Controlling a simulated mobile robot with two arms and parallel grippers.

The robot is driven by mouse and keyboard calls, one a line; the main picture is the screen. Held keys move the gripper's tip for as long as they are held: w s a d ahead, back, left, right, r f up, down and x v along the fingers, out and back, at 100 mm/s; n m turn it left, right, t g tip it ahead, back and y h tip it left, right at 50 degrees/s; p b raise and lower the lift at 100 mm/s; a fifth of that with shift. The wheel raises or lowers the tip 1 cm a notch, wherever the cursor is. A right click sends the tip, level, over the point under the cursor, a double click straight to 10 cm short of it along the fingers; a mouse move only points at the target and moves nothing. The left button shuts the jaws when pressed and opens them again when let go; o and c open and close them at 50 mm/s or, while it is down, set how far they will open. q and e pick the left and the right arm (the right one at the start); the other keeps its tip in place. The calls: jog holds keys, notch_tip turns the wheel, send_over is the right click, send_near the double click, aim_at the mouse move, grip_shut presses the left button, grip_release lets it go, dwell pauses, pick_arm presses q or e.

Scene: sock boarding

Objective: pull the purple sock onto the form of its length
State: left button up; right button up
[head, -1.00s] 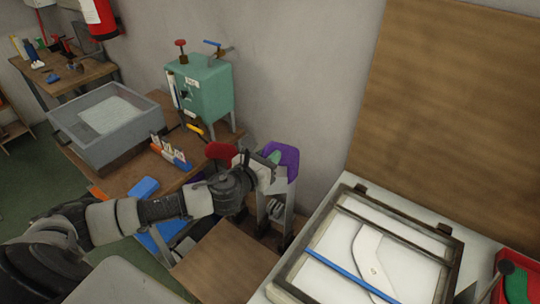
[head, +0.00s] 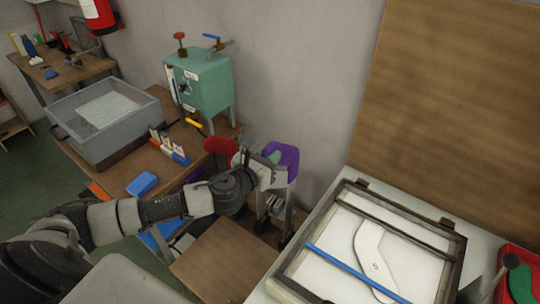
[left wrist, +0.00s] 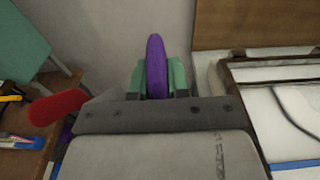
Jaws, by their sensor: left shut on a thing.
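In the left wrist view the sock (left wrist: 156,68) stands upright, edge-on between the two green fingers (left wrist: 156,82). Whether a form is inside the sock is hidden. A red sock-shaped piece (head: 220,147) is just left of the gripper. My right gripper is not in view.
A wooden bench (head: 118,178) holds a grey basin (head: 75,140), a teal cabinet (head: 207,90) and a blue block (head: 142,184). At right, a dark frame (head: 455,262) surrounds a white sock-shaped outline (head: 369,245). The wall is close behind the sock.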

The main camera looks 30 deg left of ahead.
pick_arm(q)
jog(key=shift+f+b, duration=3.9)
jog(key=shift+f, duration=1.25)
jog(key=o, duration=0.8)
jog(key=shift+r, duration=0.1)
jog(key=shift+s, duration=0.1)
jog(key=s+a+r+b, duration=0.1)
jog(key=s, duration=0.9)
jog(key=shift+s+a+b, duration=0.25)
jog(key=shift+b, duration=0.15)
